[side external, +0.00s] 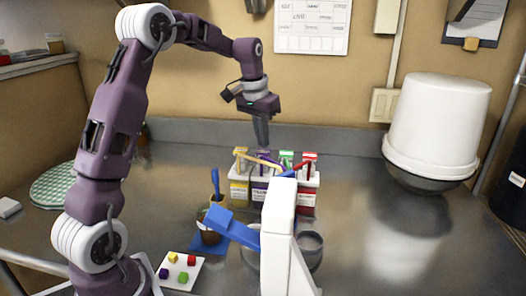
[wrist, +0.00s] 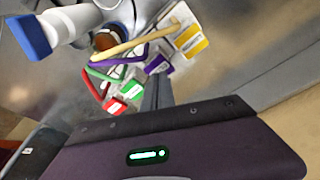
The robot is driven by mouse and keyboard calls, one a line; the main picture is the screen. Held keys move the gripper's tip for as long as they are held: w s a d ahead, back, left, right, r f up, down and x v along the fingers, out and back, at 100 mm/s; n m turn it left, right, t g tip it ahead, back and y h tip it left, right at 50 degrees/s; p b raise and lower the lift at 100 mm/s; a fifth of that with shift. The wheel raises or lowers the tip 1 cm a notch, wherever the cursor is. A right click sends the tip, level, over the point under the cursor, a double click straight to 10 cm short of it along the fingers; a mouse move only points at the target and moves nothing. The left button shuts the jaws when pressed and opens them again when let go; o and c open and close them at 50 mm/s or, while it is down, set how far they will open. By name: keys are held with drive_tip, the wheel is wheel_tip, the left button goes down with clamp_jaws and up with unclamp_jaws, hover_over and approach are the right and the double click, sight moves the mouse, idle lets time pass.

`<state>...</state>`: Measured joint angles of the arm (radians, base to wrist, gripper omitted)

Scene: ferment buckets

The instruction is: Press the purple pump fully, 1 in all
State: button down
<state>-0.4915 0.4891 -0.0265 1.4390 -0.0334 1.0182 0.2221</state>
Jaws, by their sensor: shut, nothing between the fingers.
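A row of pump bottles stands in a white rack (side external: 313,180), with yellow, purple, green and red pumps from left to right in the side view. The purple pump (side external: 264,156) is second from the left, and its purple spout shows in the wrist view (wrist: 115,65). The purple-labelled bottle (side external: 260,190) is below it. My gripper (side external: 262,146) is shut and empty, pointing down right over the purple pump head. I cannot tell whether the fingertips touch it. The yellow pump (side external: 242,152) and green pump (side external: 286,157) are close on either side.
A cup with a blue-handled tool (side external: 215,185) is to the left. A small tray (side external: 182,281) holds coloured cubes.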

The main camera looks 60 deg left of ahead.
sight(263, 151)
drive_tip(key=shift+f, duration=0.15)
idle(0.3)
drive_tip(key=shift+f, duration=1.6)
drive_tip(key=shift+r, duration=1.75)
